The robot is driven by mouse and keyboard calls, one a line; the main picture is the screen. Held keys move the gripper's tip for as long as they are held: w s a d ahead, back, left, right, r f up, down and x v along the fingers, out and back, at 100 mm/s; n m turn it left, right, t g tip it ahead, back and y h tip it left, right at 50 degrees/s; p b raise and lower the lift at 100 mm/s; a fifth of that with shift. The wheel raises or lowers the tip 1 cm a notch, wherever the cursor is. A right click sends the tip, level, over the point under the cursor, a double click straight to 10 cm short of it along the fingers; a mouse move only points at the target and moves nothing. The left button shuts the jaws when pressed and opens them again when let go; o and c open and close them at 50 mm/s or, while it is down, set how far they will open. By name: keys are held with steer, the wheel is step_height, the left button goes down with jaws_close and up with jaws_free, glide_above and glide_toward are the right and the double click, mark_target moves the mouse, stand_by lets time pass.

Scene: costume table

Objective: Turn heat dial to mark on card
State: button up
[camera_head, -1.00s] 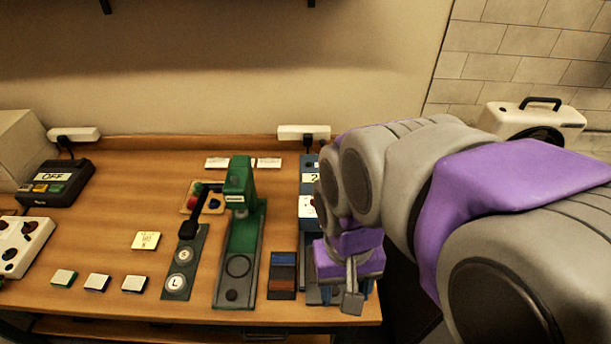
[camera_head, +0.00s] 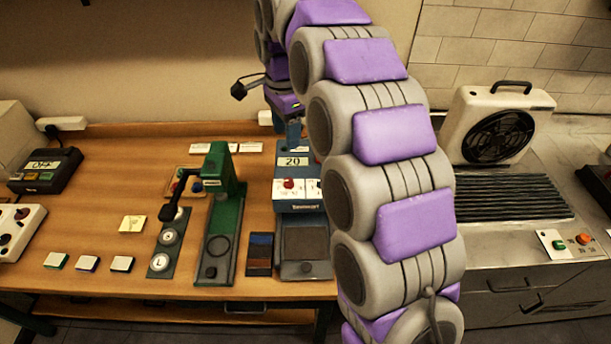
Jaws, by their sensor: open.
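My gripper (camera_head: 292,126) hangs fingers-down behind and above a blue device (camera_head: 299,205) at the table's right end. It is open and apart from the controls on that device; its fingertips are small and partly hidden by my arm. The device has a display (camera_head: 292,161) reading "20", a red knob (camera_head: 288,183) and white panels. Which control is the heat dial is not clear. A yellow card (camera_head: 132,223) lies left of the middle of the table; its marks are too small to read. White cards (camera_head: 240,147) lie at the back.
A green press (camera_head: 222,195) with a black handle stands left of the blue device. Several small pads and a dark box (camera_head: 45,170) reading "OFF" are at the left. On the right counter are a white fan (camera_head: 498,122) and a panel with an orange knob (camera_head: 583,240).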

steer(key=w, duration=0.1)
steer(key=m, duration=0.2)
glide_toward(288, 180)
steer(key=shift+n, duration=0.3)
step_height(288, 180, down, 8)
steer(key=b, duration=0.2)
steer(key=shift+r+b, duration=0.1)
steer(key=shift+b, duration=0.2)
steer(key=shift+a+f, duration=0.25)
steer(key=shift+f, duration=0.25)
steer(key=shift+d, duration=0.5)
steer(key=shift+c, duration=0.3)
steer(key=shift+a, duration=0.2)
jaws_close()
